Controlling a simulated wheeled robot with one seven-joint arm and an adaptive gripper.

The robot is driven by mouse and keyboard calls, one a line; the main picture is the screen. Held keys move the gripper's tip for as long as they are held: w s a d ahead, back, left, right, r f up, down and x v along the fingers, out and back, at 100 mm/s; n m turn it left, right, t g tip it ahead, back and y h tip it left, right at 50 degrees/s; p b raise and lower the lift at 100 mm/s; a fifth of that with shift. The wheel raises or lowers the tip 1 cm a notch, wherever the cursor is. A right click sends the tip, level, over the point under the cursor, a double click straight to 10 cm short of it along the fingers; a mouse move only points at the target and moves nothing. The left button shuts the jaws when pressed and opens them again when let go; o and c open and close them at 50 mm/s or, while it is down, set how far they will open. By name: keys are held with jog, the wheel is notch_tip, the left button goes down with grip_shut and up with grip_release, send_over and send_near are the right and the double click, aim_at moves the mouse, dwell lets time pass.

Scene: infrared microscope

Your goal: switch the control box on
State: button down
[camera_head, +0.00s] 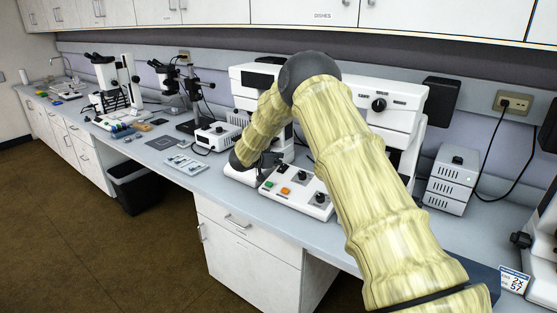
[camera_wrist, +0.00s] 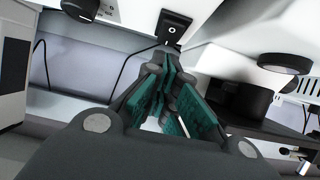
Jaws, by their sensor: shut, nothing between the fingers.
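A low white control panel (camera_head: 296,193) with an orange button, a green button and dark knobs lies on the bench beside my forearm in the head view. A grey vented box (camera_head: 450,182) with a dark knob on top stands to the right; I cannot tell for sure which is the control box. My gripper (camera_head: 271,160) shows only as a small dark shape behind the panel, in front of the white microscope. In the wrist view its teal-padded fingers (camera_wrist: 167,62) are shut and empty. They point toward a black square plate (camera_wrist: 173,28) with a pale round mark; contact cannot be told.
The white microscope body (camera_head: 400,100) rises behind my arm. A small white box (camera_head: 218,136) and slide trays (camera_head: 185,164) lie to the left. A wall outlet (camera_head: 513,102) with a black cable is at right. The bench's front edge is close to the panel.

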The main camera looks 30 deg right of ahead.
jog(key=b+v, duration=0.1)
jog(key=v, duration=0.9)
jog(key=shift+s+a, duration=0.2)
jog(key=shift+a, duration=0.1)
jog(key=shift+r, duration=0.1)
